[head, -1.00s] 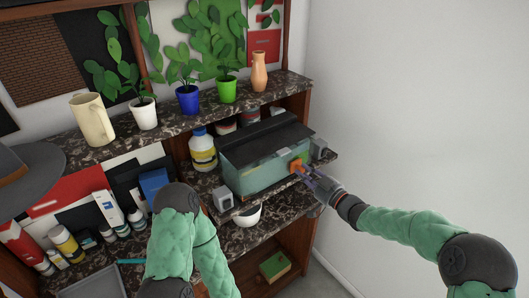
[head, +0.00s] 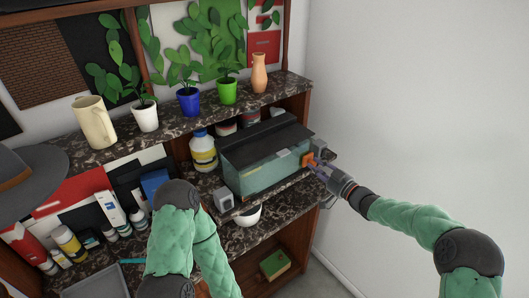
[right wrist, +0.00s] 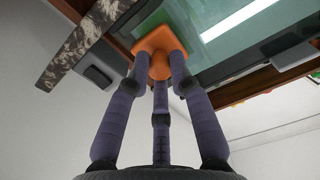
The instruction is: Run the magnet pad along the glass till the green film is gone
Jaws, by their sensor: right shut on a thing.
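The fish tank (head: 262,173) is a glass box with a dark lid on the middle shelf. The orange magnet pad (head: 307,159) is at the right end of its front glass. My right gripper (head: 314,166) is shut on the pad. In the right wrist view the fingers of my right gripper (right wrist: 160,72) close around the orange pad (right wrist: 158,48), which lies against the glass (right wrist: 205,45). Green film (right wrist: 165,18) shows on the glass beside and behind the pad there.
Grey blocks stand by the tank's front left corner (head: 223,199) and right end (head: 319,147). A yellow-labelled bottle (head: 203,152) stands left of it. Potted plants line the top shelf. The right side is open.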

